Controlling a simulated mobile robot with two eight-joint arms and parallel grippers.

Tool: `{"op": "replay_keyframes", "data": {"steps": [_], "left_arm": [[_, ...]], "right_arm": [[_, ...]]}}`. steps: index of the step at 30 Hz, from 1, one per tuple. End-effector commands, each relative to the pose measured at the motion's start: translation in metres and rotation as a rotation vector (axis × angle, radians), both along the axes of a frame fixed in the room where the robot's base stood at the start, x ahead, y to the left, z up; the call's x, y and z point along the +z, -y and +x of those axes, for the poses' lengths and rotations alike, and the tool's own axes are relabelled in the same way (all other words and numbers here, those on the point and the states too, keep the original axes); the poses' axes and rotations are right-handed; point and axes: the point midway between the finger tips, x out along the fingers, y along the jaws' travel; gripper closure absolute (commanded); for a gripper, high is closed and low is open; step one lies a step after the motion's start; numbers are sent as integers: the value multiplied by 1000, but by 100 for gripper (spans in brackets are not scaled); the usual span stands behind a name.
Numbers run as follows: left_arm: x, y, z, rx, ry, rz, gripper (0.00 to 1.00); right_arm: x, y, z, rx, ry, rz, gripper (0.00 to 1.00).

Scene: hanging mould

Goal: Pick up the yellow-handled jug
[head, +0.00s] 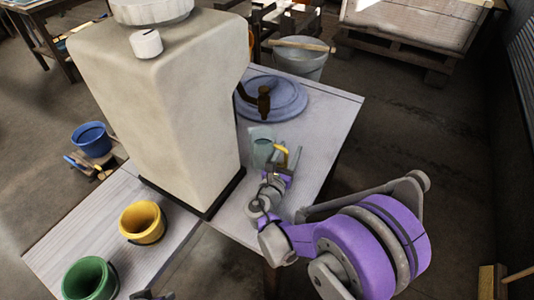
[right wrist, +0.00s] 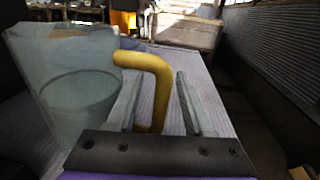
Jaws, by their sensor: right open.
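The jug (head: 262,143) is pale grey-green and see-through, with a yellow handle (head: 281,155). It stands upright on the grey table, to the right of the big beige block. In the right wrist view the jug (right wrist: 75,95) fills the left side, and its yellow handle (right wrist: 159,80) lies between my two fingers. My right gripper (head: 280,171) is open at the handle, with one finger on each side and a visible gap to the right finger. Whether the left finger touches the jug, I cannot tell. A small grey piece at the bottom edge of the head view may be my left gripper (head: 150,295).
A tall beige block (head: 160,110) stands close left of the jug. A blue-grey round lid-like disc (head: 275,98) and a brown tap-like part (head: 262,100) are behind it. Yellow (head: 143,222) and green (head: 90,278) buckets stand at the left front. The table right of the jug is clear.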

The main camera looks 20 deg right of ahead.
Motion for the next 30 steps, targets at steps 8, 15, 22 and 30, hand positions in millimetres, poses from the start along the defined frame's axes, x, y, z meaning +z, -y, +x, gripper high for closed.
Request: {"op": "replay_keyframes", "data": {"steps": [8, 15, 22, 30], "left_arm": [[0, 0, 0, 0, 0, 0, 50], [0, 0, 0, 0, 0, 0, 50], [0, 0, 0, 0, 0, 0, 50], [0, 0, 0, 0, 0, 0, 50]], "right_arm": [[0, 0, 0, 0, 0, 0, 66], [0, 0, 0, 0, 0, 0, 100], [0, 0, 0, 0, 0, 0, 100], [0, 0, 0, 0, 0, 0, 100]]}}
